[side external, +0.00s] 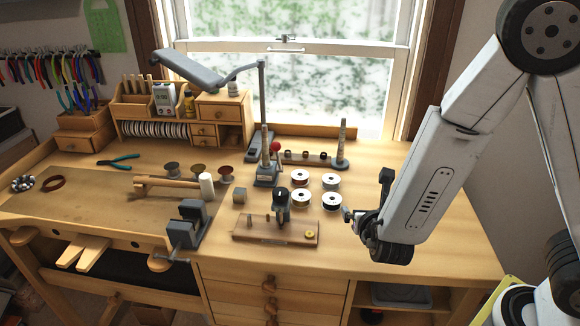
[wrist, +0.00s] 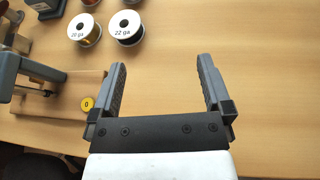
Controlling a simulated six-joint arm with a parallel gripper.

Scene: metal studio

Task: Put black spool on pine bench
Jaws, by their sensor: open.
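The black spool appears to be the white-flanged one with dark winding, marked 22 ga, at the upper left in the wrist view (wrist: 126,28). In the side view it appears to be the front right spool (side external: 331,201) of a small cluster. It rests on the pine bench (side external: 420,240), a light wood worktop that also fills much of the wrist view (wrist: 270,80). My gripper (side external: 350,216) hangs just right of the cluster. In the wrist view my gripper (wrist: 160,75) is open, with bare wood between its fingers.
A 20 ga spool (wrist: 83,30) stands beside the black one. A wooden stand with a yellow disc (side external: 309,234) lies in front of the spools. A ring mandrel stand (side external: 342,145) rises behind. The worktop on the right is clear.

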